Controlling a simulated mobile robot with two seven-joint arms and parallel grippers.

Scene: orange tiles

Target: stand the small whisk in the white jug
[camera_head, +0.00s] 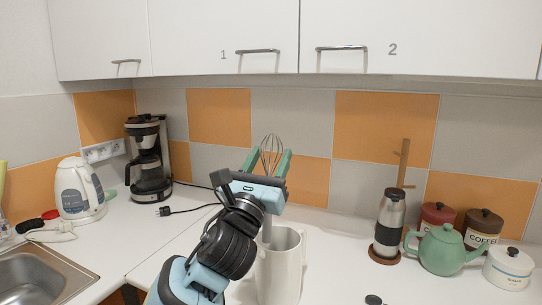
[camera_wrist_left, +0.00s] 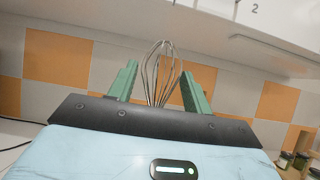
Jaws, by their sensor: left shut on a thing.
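The small whisk (camera_head: 271,149) has a wire head that points up between the green fingers of my left gripper (camera_head: 268,163). It also shows in the left wrist view (camera_wrist_left: 161,72), upright between the fingers (camera_wrist_left: 157,88). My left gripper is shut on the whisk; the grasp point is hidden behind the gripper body. A grey length, seemingly the whisk's handle, shows below the gripper at the mouth of the white jug (camera_head: 283,266). I cannot tell how deep it reaches. The jug stands upright on the counter, its left side partly hidden by my arm. My right gripper is not in view.
A coffee maker (camera_head: 150,165), a white kettle (camera_head: 78,190) and a sink (camera_head: 40,275) are at the left. A steel grinder (camera_head: 389,225), a green teapot (camera_head: 442,250) and canisters (camera_head: 508,268) stand at the right. Wall cabinets (camera_head: 220,40) hang above.

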